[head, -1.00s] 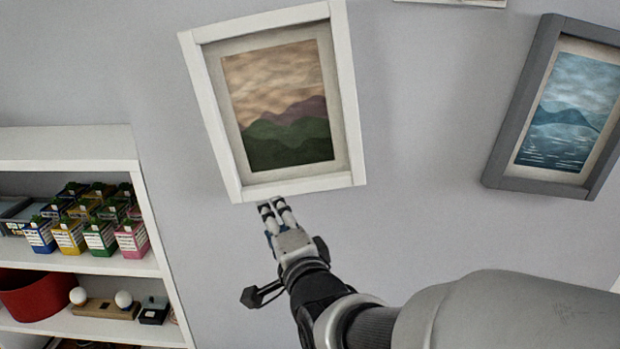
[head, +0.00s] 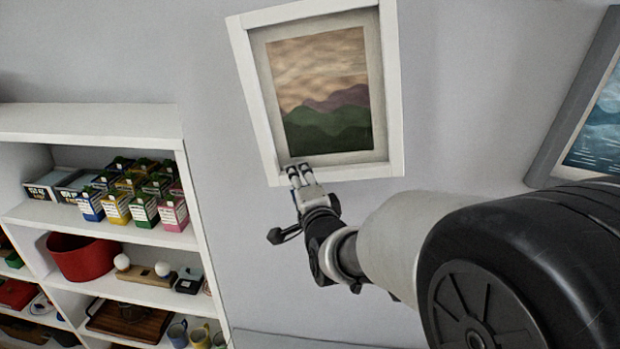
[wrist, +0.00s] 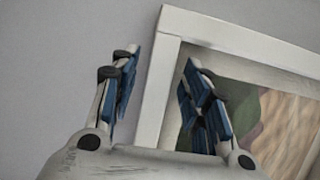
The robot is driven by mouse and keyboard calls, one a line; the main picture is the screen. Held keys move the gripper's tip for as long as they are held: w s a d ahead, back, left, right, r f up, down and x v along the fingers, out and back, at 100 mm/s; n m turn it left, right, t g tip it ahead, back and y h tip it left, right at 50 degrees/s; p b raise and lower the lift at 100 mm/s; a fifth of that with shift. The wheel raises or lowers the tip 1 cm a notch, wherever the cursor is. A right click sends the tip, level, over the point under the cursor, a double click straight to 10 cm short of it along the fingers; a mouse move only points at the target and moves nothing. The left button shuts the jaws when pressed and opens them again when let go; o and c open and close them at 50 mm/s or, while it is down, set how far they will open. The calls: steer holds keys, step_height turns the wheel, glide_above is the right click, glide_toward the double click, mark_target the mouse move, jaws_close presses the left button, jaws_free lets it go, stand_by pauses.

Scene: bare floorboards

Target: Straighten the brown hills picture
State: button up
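The brown hills picture (head: 322,95) hangs on the wall in a white frame, with a brown cloudy sky over purple and green hills. In the head view its bottom edge rises towards the right, so it looks tilted. My gripper (head: 299,174) is at the lower left part of the frame, its fingertips overlapping the bottom bar. In the wrist view my gripper (wrist: 160,88) is open, its two fingers apart with a corner of the white frame (wrist: 160,85) showing between and beyond them. I cannot tell whether the fingers touch the frame.
A grey-framed blue water picture (head: 590,110) hangs at the right, partly cut off and near my arm. A white shelf unit (head: 90,120) with small boxes (head: 145,207) and a red bowl (head: 82,256) stands at the left. The wall between is bare.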

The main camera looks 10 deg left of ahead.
jaws_close()
steer(key=shift+s+a+r+m+t+y+b, duration=0.15)
steer(key=shift+a+m+b, duration=0.25)
steer(key=shift+b, duration=0.6)
steer(key=shift+w+a+r+m+t+y+b, duration=0.1)
steer(key=shift+a+r+m+b, duration=0.1)
steer(key=shift+a+b, duration=0.65)
steer(key=shift+s+a+r+m+t+y+b, duration=0.15)
steer(key=shift+a+m+b, duration=0.15)
steer(key=shift+b, duration=0.9)
steer(key=shift+w, duration=0.1)
steer(key=shift+o, duration=0.5)
jaws_free()
steer(key=v, duration=1.2)
